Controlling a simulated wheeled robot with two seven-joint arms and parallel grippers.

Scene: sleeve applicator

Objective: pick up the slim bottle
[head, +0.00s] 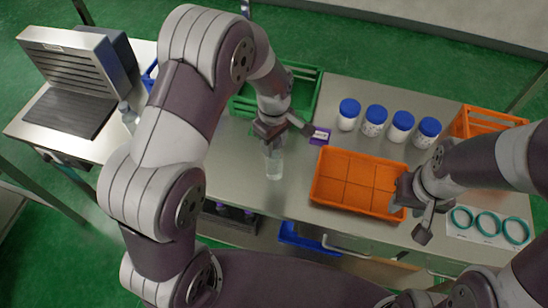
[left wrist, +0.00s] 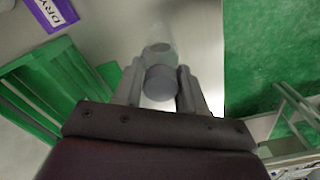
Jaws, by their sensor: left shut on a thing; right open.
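The slim bottle (head: 274,162) is clear with a grey cap, and it hangs below my left gripper (head: 268,136) in the head view. In the left wrist view my left gripper (left wrist: 160,88) is shut on the bottle near its cap (left wrist: 160,83), one finger on each side. The bottle's clear body (left wrist: 158,47) shows beyond the cap. I cannot tell whether its base touches the table. My right gripper (head: 412,215) is open and empty, by the right end of the orange tray.
An orange divided tray (head: 345,180) lies right of the bottle. Several white jars with blue lids (head: 374,121) stand behind it. A green crate (head: 305,95) is at the back, near a purple card (head: 320,136). Teal rings (head: 488,225) lie at the right. Another clear bottle (head: 128,116) stands left.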

